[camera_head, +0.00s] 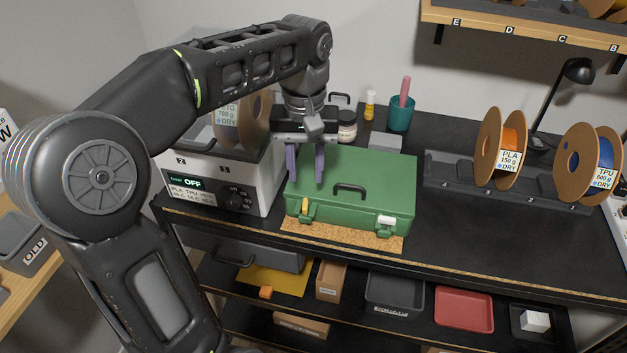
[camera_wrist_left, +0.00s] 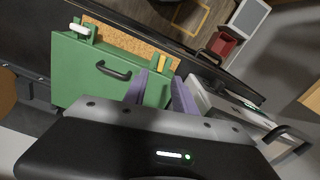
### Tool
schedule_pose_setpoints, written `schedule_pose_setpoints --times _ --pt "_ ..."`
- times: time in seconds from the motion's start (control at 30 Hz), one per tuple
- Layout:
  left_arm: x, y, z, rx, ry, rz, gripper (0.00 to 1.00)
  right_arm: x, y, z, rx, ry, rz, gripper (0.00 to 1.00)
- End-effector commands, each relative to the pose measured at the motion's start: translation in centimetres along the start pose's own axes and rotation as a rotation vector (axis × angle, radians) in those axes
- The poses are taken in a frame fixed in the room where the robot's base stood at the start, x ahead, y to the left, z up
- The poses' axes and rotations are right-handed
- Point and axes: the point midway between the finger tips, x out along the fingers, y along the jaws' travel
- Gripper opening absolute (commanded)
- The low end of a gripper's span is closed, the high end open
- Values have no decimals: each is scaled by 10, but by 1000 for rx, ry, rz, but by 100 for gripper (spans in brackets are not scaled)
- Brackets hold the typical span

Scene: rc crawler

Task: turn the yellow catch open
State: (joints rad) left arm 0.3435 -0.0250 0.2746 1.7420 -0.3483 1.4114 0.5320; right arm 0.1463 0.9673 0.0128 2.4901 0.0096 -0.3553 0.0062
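A closed green case (camera_head: 377,176) with a dark handle on its lid stands on the workbench. The yellow catch (camera_head: 306,204) is on the left of its front side; it also shows in the left wrist view (camera_wrist_left: 134,61), just beyond the fingers. A white catch (camera_head: 387,221) is on the right of the front. My left gripper (camera_head: 306,178) is over the left part of the lid, behind the yellow catch. Its two purple fingers point down, are spread apart and hold nothing; they also show in the left wrist view (camera_wrist_left: 162,80). Finger contact with the lid cannot be told. My right gripper is not in view.
A white dryer box (camera_head: 215,184) with a spool stands close left of the case. A cork mat (camera_head: 350,239) lies under the case front. A teal cup (camera_head: 401,114) and a jar stand behind. Spools (camera_head: 497,150) stand in a rack at the right.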

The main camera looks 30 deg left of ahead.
Motion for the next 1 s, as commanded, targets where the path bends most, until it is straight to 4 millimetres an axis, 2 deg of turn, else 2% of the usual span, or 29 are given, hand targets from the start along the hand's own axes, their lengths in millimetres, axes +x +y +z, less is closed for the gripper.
schedule_pose_setpoints --times 0.23,0.37,0.8,1.0 --pt "2 0 0 1 1 1 33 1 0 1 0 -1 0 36" --pt "10 -1 0 1 -1 1 33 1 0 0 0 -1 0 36" --pt "70 0 0 1 -1 1 33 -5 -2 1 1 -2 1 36" --pt "78 0 -1 2 2 3 33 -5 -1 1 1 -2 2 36"
